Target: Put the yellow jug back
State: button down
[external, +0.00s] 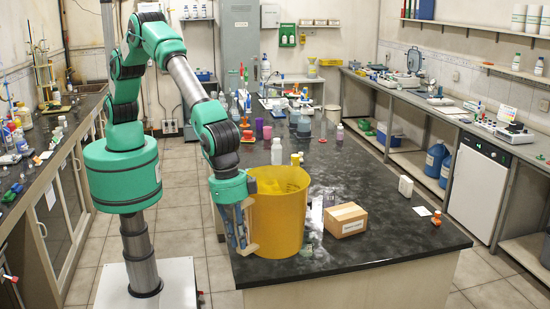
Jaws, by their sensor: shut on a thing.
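A large yellow jug (282,220) stands upright at the near left end of the dark bench top (400,222). It is open at the top and its inside wall shows. My gripper (245,238) points down at the jug's left side and is shut on it there, at what looks like the handle. My arm and gripper partly hide the jug's left edge. I cannot tell whether the jug's base touches the bench or is slightly above it.
A cardboard box (345,220) sits just right of the jug, with a white bottle (405,186) and a small orange-red item (437,218) farther right. White bottles (276,152) and coloured cups stand behind the jug. The bench's right front is mostly clear.

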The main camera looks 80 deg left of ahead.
jog(key=w+a+n, duration=0.2)
jog(key=w+a, duration=1.3)
jog(key=a, duration=0.4)
jog(key=w+a+n, duration=0.1)
jog(key=w+a, duration=1.3)
jog(key=a, duration=0.5)
jog(key=w+a+n+y, duration=0.1)
jog(key=w+a, duration=0.1)
jog(key=a, duration=1.4)
jog(key=w+a+n, duration=0.2)
jog(key=w+a, duration=0.1)
jog(key=a, duration=1.4)
notch_tip(320, 180, down, 11)
jog(key=shift+s+d, duration=0.2)
jog(key=shift+d, duration=0.15)
jog(key=shift+w+r, duration=0.1)
jog(key=shift+w, duration=0.05)
